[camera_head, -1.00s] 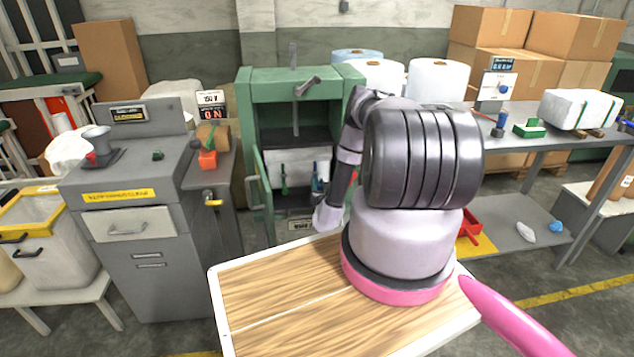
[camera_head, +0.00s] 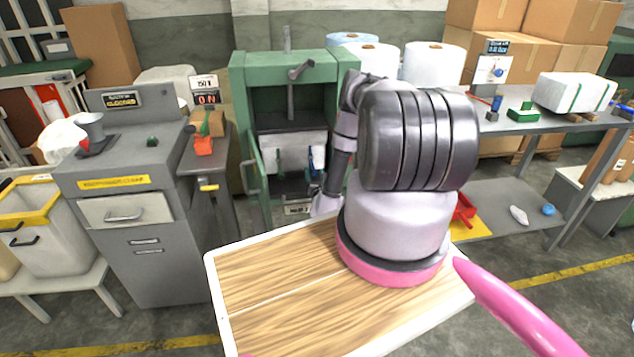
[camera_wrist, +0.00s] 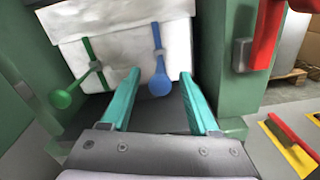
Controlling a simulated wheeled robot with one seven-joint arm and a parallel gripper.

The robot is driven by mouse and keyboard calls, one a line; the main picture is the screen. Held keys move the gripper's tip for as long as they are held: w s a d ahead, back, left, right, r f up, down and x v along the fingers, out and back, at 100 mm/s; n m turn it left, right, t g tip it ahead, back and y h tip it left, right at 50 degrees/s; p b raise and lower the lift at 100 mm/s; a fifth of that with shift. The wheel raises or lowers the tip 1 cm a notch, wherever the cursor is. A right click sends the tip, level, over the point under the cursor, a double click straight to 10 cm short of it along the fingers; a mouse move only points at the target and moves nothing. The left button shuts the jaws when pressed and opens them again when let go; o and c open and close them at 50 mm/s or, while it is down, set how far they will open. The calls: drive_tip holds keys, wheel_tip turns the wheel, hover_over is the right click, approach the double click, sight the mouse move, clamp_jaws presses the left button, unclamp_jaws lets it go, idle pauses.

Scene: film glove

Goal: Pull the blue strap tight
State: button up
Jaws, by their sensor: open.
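The blue strap (camera_wrist: 157,40) runs down the front of a white wrapped bale (camera_wrist: 120,48) inside a green press (camera_head: 238,85). Its loose end has a round blue knob (camera_wrist: 160,83). In the wrist view my gripper (camera_wrist: 160,72) is open, with one teal finger on each side of the knob and gaps between. I cannot tell how deep the knob lies between the fingers. In the head view the blue strap (camera_head: 311,160) shows just left of my arm, and my fingers are hard to make out.
The press's green post (camera_wrist: 220,60) stands close to the right of my fingers, with a red part (camera_wrist: 268,32) beyond it. A grey cabinet (camera_head: 140,240) stands left of the press. A grey bench (camera_head: 515,122) with another strapped bale (camera_head: 575,92) stands on the right.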

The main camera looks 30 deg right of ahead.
drive_tip(key=v, duration=0.8)
drive_tip(key=shift+w+r, duration=0.1)
